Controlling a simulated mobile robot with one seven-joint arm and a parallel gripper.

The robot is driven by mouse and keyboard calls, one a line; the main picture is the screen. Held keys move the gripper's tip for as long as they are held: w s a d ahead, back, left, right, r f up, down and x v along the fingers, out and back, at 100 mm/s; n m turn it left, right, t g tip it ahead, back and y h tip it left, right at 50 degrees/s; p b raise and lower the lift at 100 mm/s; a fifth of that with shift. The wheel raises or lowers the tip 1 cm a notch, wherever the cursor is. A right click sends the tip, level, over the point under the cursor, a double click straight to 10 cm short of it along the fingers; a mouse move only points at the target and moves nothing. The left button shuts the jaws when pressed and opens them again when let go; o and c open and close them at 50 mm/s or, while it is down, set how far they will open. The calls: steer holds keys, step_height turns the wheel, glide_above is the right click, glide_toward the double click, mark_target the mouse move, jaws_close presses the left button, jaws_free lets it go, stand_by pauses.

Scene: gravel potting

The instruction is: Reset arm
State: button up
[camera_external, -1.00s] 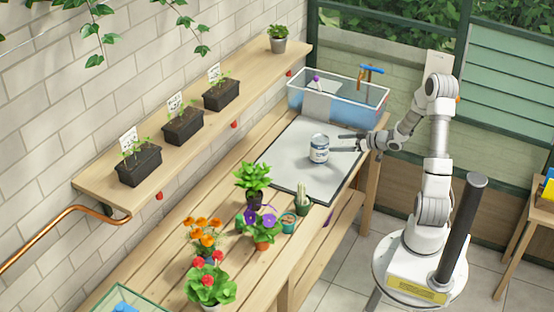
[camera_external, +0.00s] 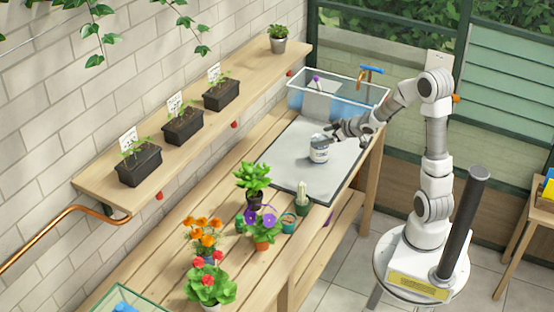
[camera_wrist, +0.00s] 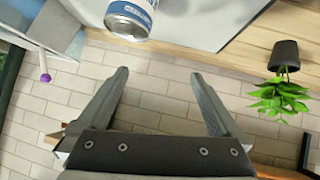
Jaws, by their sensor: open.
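My gripper (camera_external: 337,134) is open and empty, just above and beside the can on its right side in the external view. In the wrist view both fingers of my gripper (camera_wrist: 160,90) stand wide apart with nothing between them. The can (camera_external: 319,153) is white and grey-blue with a label and stands upright on the grey mat (camera_external: 290,176).
A clear water bin (camera_external: 345,108) with a blue-handled tap (camera_external: 371,70) stands behind the mat. Several potted plants, including a cactus (camera_external: 303,197), stand in front of it. A wall shelf (camera_external: 200,140) holds black seedling planters. The mat around the can is clear.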

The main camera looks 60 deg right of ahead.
steer(key=s+a+r+g+p, duration=0.1)
steer(key=s+a+r+p, duration=0.15)
steer(key=a+r, duration=0.5)
steer(key=s+a+r+g+p, duration=0.15)
steer(key=s+a+r, duration=0.25)
steer(key=a, duration=0.6)
steer(key=s+a+r+g+y+p, duration=0.1)
steer(key=s+a+r, duration=0.1)
steer(key=s, duration=0.6)
steer(key=s+a+r+g+y+p, duration=0.1)
steer(key=s+r, duration=0.3)
steer(key=s, duration=0.4)
steer(key=shift+s+a+r, duration=0.15)
steer(key=shift+s+a, duration=0.2)
steer(key=shift+a, duration=0.25)
